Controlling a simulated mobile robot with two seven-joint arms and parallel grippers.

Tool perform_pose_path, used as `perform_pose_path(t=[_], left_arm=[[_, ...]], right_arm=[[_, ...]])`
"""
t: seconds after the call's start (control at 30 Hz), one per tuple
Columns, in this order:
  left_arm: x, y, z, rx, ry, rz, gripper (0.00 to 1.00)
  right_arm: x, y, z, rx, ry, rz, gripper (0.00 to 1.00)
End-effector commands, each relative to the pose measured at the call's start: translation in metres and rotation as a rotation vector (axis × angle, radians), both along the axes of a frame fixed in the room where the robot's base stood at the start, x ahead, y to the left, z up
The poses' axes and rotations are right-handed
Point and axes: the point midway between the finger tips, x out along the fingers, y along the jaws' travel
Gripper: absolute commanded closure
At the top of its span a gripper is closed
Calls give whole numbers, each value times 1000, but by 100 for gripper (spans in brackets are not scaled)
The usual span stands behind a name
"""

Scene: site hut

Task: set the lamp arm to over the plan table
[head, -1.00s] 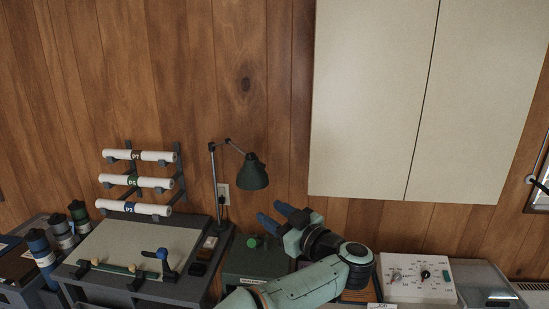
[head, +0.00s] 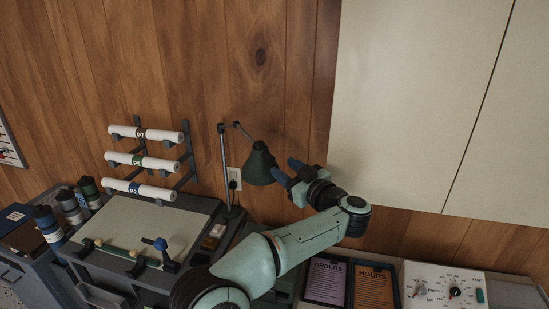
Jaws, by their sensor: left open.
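The desk lamp has a dark green shade (head: 259,166) on a thin jointed lamp arm (head: 242,130), carried by an upright post (head: 225,165). The lamp arm reaches right from the post, so the shade hangs to the right of the plan table, not over it. The plan table (head: 150,228) has a pale sloped top and stands left of the post. Whether a finger touches the shade I cannot tell. My right gripper is not in view.
Rolled plans (head: 146,162) sit on a wall rack behind the table. A white wall cabinet (head: 420,90) fills the right. Clipboards (head: 327,282) and a white dial panel (head: 445,286) lie at lower right. Bottles (head: 70,206) stand at the left.

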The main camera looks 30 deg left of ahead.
Motion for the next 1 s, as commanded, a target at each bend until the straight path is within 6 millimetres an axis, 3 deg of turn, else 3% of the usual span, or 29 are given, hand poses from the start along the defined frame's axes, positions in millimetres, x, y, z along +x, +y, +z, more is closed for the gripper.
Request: perform_pose_path(t=[0.1,0.3,0.73,0.87,1.0], left_arm=[[12,23,4,1,-4,4,56],[24,46,3,1,-3,0,56],[27,54,1,0,-1,-1,56],[27,54,1,0,-1,-1,98],[27,54,1,0,-1,-1,100]], right_arm=[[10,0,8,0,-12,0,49],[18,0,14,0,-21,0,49],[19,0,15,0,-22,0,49],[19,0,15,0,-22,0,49],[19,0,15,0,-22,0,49]])
